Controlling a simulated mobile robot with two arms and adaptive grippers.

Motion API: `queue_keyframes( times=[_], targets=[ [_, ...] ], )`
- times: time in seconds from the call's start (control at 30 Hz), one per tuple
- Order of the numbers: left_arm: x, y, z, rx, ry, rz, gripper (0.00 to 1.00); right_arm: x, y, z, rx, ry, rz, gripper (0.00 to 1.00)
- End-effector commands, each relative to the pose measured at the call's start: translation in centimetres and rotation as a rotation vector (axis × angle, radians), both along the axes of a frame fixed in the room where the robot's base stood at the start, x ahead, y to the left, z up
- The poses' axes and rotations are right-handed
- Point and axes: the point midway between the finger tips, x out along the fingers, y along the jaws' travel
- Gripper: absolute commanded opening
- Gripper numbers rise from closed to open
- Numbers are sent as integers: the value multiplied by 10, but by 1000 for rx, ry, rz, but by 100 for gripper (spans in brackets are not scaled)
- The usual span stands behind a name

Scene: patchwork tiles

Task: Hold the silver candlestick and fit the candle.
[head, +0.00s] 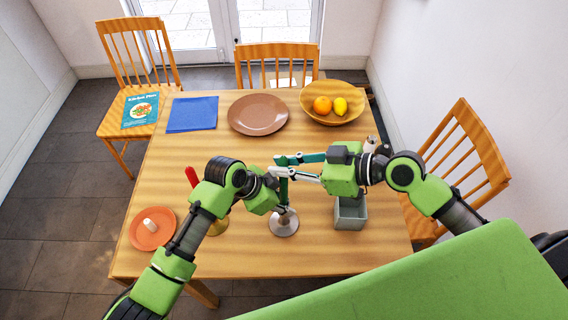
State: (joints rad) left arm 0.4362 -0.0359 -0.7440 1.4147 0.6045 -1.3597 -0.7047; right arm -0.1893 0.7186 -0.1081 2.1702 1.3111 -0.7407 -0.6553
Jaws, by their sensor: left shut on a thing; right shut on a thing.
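The silver candlestick (284,224) stands upright near the table's front middle. Its round base shows, while its upper part is mostly hidden by my grippers. My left gripper (284,186) comes in from the left and is shut on the candlestick's stem. My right gripper (279,166) reaches in from the right, just above it, and is shut on the candle. The candle is largely hidden by the fingers, so I cannot tell whether its lower end touches the candlestick.
A gold candlestick (219,225) with a red candle (192,177) stands behind my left arm. An orange plate (143,240) with a white stub (150,225) lies left. A grey box (350,222) stands right. A brown plate (257,115), blue cloth (193,114) and fruit bowl (318,93) lie farther back.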

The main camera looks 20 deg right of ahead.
Motion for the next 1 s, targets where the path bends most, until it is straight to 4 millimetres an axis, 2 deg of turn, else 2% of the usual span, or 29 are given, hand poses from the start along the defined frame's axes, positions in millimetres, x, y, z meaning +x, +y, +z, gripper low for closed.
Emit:
queue_keyframes(
  times=[0.23,1.0],
  targets=[
    [0,-1,2,-4,-2,0,0,-1,1,2,-1,2,3,0],
    [0,-1,1,-3,-2,0,0,0,0,42,-1,-1,2,0]
  ],
)
